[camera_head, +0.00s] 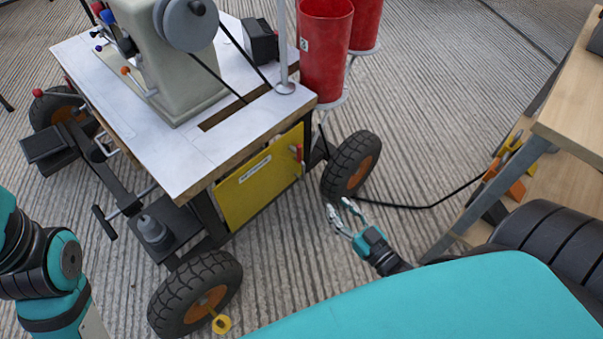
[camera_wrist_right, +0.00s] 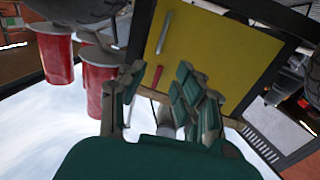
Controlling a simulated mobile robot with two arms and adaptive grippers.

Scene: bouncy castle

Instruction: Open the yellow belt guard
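The yellow belt guard (camera_head: 258,180) is a flat panel under the white-topped table of the wheeled sewing machine cart. It looks shut, with a red handle (camera_head: 298,153) near its upper right edge and a pale label. In the right wrist view the yellow guard (camera_wrist_right: 215,50) fills the upper middle, with the red handle (camera_wrist_right: 153,93) near its edge. My right gripper (camera_head: 343,209) is open and empty, right of the guard beside a wheel, apart from the handle; its fingers also show in the wrist view (camera_wrist_right: 152,100). My left arm shows at the lower left, but its gripper is not visible.
Two red cylinders (camera_head: 325,50) stand at the cart's right corner. Black tyres with orange hubs (camera_head: 352,165) flank the guard. A wooden workbench (camera_head: 575,95) stands at the right, with a black cable on the floor. The ribbed floor before the guard is clear.

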